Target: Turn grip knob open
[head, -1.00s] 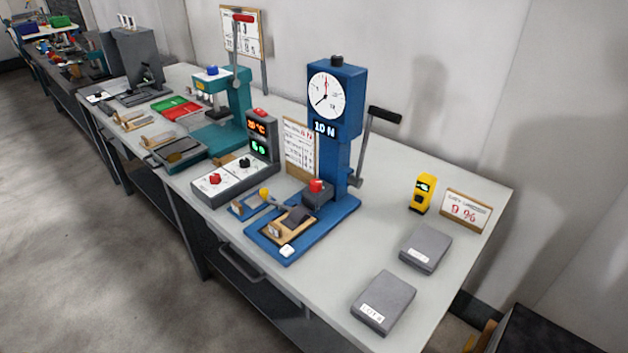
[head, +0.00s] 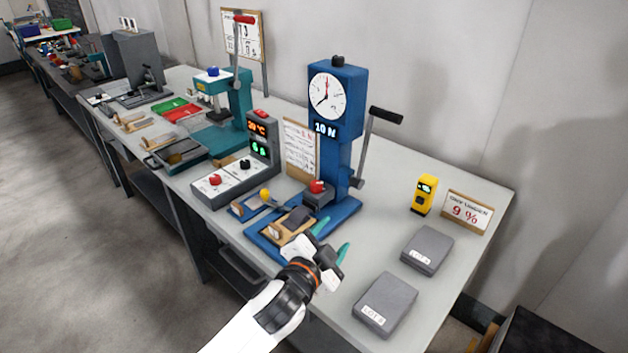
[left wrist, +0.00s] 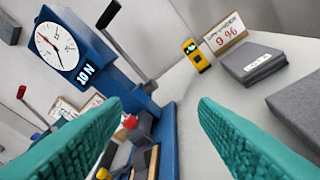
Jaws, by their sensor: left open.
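The blue press (head: 335,150) with a dial and a "10 N" display stands on the bench. A red knob (head: 317,187) sits on a grey block at its column, and a yellow knob (head: 265,195) is on the left of its base. Nothing shows which one is the grip knob. My left gripper (head: 334,238) is open and empty, in front of the press base at its right. In the left wrist view its teal fingers are spread, with the red knob (left wrist: 130,121) beyond the left finger. The yellow knob (left wrist: 102,173) shows low there. My right gripper is not in view.
The press has a lever with a black handle (head: 385,114) at its right. Two grey boxes (head: 428,250) and a yellow meter (head: 424,194) are on the right of the bench. A control box (head: 235,180) stands left of the press. Bare bench lies between press and boxes.

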